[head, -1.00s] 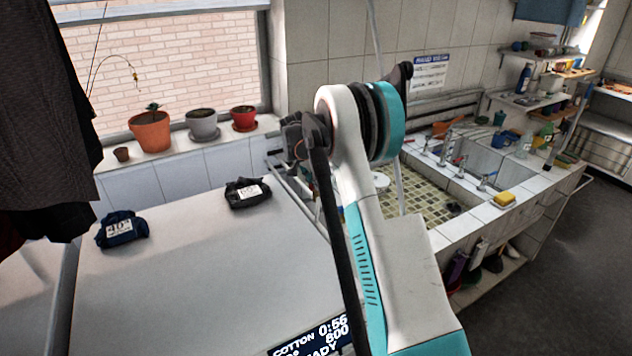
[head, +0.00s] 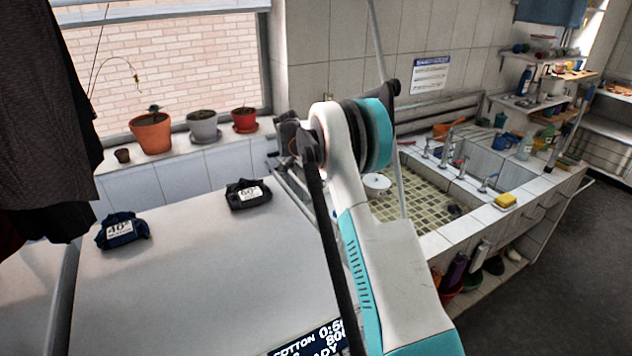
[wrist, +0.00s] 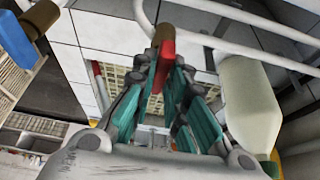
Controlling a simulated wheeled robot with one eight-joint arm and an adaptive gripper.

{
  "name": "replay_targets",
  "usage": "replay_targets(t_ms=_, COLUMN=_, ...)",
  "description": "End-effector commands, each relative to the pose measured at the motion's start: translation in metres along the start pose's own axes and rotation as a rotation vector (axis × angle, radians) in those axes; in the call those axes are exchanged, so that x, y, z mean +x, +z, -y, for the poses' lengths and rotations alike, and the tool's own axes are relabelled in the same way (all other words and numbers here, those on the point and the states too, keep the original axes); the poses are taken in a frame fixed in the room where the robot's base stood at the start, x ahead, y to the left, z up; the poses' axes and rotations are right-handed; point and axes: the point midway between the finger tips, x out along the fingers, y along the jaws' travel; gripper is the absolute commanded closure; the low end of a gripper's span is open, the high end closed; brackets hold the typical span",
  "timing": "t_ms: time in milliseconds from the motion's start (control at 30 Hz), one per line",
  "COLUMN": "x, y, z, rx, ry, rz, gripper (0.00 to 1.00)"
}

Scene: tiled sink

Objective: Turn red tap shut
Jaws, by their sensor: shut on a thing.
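The red tap handle (wrist: 165,62) shows in the upper middle of the wrist view, on a brown tap body (wrist: 162,36). My gripper (wrist: 160,78) has its teal fingers on either side of the red handle and is shut on it. The fingers hide the handle's lower sides. In the head view my arm blocks the gripper, and I cannot make out the gripped handle there.
A blue handle (wrist: 17,42) lies left in the wrist view. A pale bottle (wrist: 250,105) stands close to the right finger, and a white pipe (wrist: 240,48) runs above.

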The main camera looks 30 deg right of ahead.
Motion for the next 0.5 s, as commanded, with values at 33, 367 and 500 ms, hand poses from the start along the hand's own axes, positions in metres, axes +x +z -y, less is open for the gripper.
replay_targets(t_ms=33, x=-0.0003, y=0.0008, z=0.0004, rx=0.001, ry=-0.001, rz=0.001, gripper=1.00)
replay_targets(t_ms=367, x=-0.0002, y=0.0005, z=0.0002, rx=0.000, ry=-0.001, rz=0.001, gripper=0.67)
replay_targets(t_ms=500, x=-0.0002, y=0.0003, z=0.0001, rx=0.000, ry=-0.001, rz=0.001, gripper=0.67)
